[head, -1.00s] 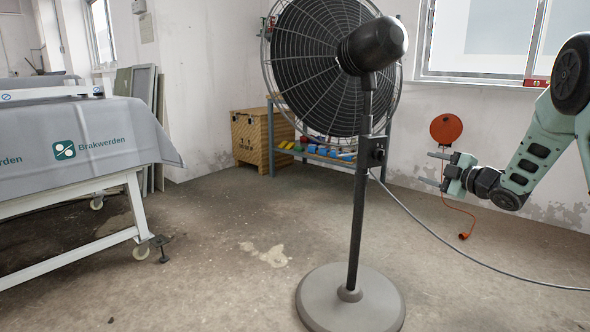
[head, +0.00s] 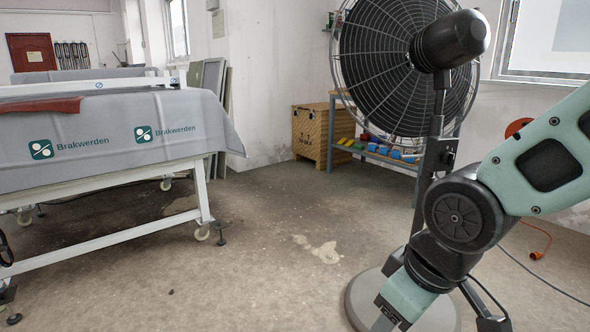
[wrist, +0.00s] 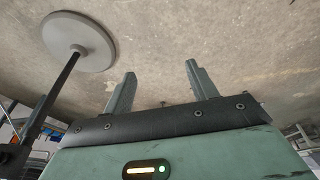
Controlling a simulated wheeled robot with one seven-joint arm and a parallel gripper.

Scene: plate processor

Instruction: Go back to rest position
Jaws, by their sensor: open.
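My gripper (wrist: 160,82) is open and empty in the wrist view, its two fingers apart over bare concrete floor. In the head view my arm folds downward at the right, in front of the fan's lower part. There the wrist end is low at the bottom edge and the fingertips are out of the picture.
A large pedestal fan (head: 405,70) stands at the right; its round base (wrist: 80,40) shows upper left in the wrist view. A cloth-covered wheeled table (head: 100,165) is at the left. A wooden crate (head: 310,135) and shelf (head: 350,150) stand behind. The middle floor is clear.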

